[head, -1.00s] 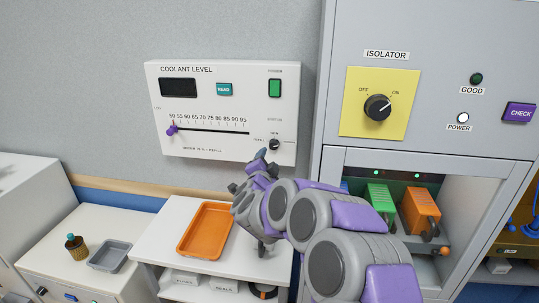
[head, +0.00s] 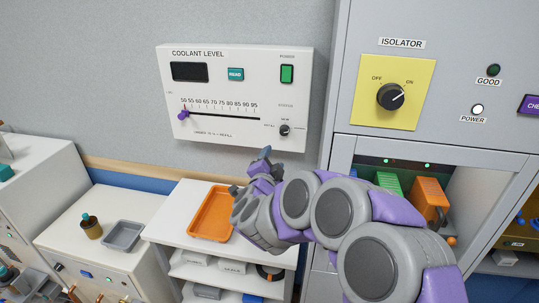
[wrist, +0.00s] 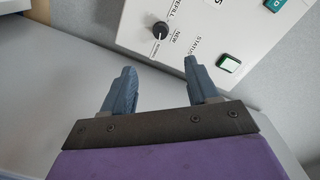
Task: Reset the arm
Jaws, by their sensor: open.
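My grey and purple arm reaches in from the lower right in the head view. My gripper (head: 265,155) is in front of the lower right part of the coolant level panel (head: 215,137). In the wrist view my gripper (wrist: 156,88) shows two blue-grey fingers spread wide apart with nothing between them. The panel also fills the top of the wrist view (wrist: 200,30), with a black knob (wrist: 160,30) and a green-lit square button (wrist: 229,63) beyond the fingers. I see no contact between fingers and panel.
An orange tray (head: 196,229) sits on a white shelf unit below the panel. A grey tray (head: 122,237) and a brown bottle (head: 91,227) stand on the left cabinet. The isolator cabinet (head: 345,70) rises at right, with green (head: 390,183) and orange (head: 429,199) modules in its bay.

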